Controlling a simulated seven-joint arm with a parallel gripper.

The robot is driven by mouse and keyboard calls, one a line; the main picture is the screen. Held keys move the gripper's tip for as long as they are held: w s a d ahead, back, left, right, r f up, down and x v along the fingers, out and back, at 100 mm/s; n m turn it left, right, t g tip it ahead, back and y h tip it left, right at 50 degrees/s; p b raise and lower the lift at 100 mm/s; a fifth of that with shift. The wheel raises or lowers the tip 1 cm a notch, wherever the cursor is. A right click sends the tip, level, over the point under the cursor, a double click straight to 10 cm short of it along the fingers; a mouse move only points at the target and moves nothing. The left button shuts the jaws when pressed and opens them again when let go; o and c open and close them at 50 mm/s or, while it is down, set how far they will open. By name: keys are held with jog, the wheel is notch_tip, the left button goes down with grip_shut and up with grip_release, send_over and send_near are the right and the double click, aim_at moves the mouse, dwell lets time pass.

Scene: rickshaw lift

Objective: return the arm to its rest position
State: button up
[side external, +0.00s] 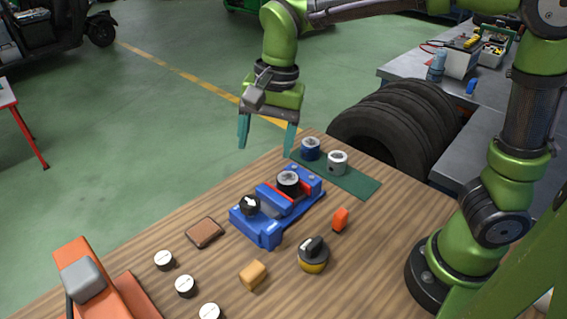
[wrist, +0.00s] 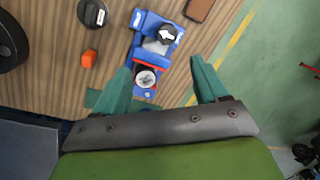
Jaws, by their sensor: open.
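My gripper (side external: 267,137) is open and empty, raised above the far edge of the wooden table (side external: 185,232) in the side view. Its two teal fingers point down and are spread apart; they also show in the wrist view (wrist: 160,80). The blue fixture (side external: 268,233) stands on the table below and to the right of the fingers. It carries a round grey-topped part (side external: 288,181) and a black knob with a white mark (side external: 250,206). In the wrist view the fixture (wrist: 141,47) lies beyond the fingers, apart from them.
A green mat (side external: 357,183) holds a blue cylinder (side external: 310,148) and a white cylinder (side external: 337,162). A red block (side external: 340,219), a yellow-black knob (side external: 313,254), a tan block (side external: 253,274), a brown pad (side external: 205,232) and several white discs lie around. Tyres (side external: 395,122) stand behind.

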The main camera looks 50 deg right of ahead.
jog(key=s+d+r+n+t, duration=0.2)
jog(key=s+d+n+t, duration=0.4)
jog(key=s+d, duration=0.5)
jog(key=shift+s+d+n, duration=0.15)
jog(key=shift+s+n, duration=0.25)
jog(key=shift+s, duration=0.2)
